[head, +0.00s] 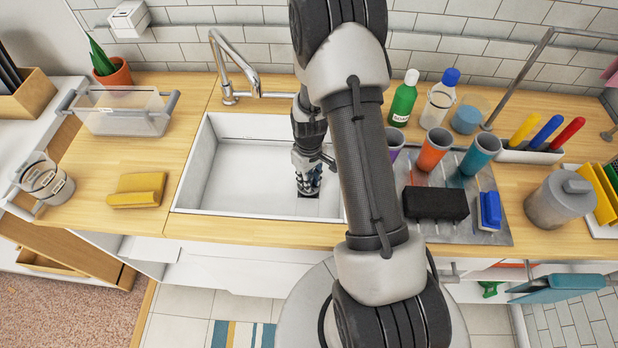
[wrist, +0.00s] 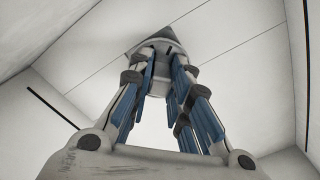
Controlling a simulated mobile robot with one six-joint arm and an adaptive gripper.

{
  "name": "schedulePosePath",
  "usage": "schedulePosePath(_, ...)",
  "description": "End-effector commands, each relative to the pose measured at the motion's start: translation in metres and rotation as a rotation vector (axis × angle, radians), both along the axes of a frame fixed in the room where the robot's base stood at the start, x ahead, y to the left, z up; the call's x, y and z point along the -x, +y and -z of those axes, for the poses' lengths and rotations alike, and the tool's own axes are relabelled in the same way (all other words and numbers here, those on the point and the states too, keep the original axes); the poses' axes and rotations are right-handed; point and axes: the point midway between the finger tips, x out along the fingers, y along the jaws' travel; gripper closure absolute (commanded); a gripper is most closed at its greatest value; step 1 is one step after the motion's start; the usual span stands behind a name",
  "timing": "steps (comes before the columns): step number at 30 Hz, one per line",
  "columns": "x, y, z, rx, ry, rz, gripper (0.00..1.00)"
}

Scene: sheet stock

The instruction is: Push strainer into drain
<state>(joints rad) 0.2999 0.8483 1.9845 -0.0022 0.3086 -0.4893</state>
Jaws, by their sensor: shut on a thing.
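My gripper (head: 308,188) points down inside the white sink (head: 240,182), with its fingertips low over the sink floor. In the wrist view its blue-padded fingers (wrist: 163,52) are closed in around a small grey piece, which looks like the strainer (wrist: 160,46). A dark grey patch (wrist: 150,30) lies just beyond the fingertips and may be the drain or a shadow. The fingers hide most of the piece, so I cannot tell whether it is seated in the drain. In the head view the strainer and drain are hidden by my gripper.
The faucet (head: 228,70) stands behind the sink. A yellow sponge (head: 138,190) and a clear bin (head: 122,112) are on the left counter. The sink's left half is clear.

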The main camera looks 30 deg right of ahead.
Motion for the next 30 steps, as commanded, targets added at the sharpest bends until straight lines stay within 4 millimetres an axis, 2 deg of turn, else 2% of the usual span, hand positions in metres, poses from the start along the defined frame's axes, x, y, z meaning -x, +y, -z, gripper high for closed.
schedulePosePath(30,0.000,0.000,0.011,0.000,0.000,0.000,1.00)
